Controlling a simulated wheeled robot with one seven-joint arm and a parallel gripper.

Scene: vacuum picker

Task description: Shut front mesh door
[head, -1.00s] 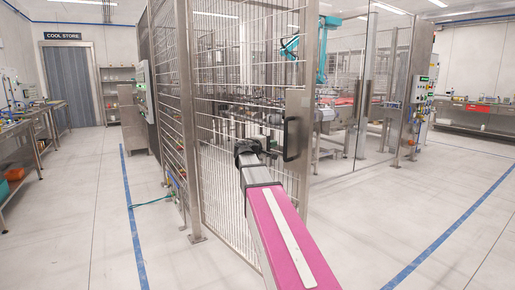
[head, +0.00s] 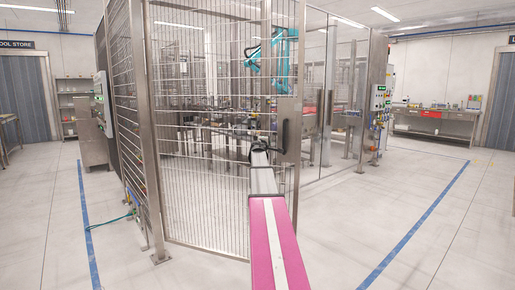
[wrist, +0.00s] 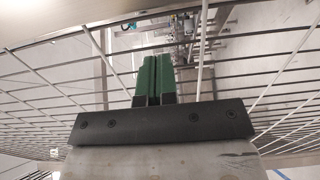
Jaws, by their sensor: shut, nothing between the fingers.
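The front mesh door (head: 205,190) is a steel frame with wire mesh, standing ajar with its handle edge towards me. Its black handle (head: 285,137) is on the right stile. My gripper (head: 258,140) is at the mesh just left of the handle, at about handle height; its fingertips are too small to make out there. In the wrist view, my gripper (wrist: 153,75) has its green fingers together and empty, pointing at the mesh wires (wrist: 235,75). Whether they touch the mesh cannot be told.
A steel post (head: 143,130) stands at the door's left side. Clear panels (head: 340,110) enclose the cell to the right, with a teal robot arm (head: 283,60) inside. A control box (head: 380,97) is on the right end. The floor (head: 350,220) is clear to the right.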

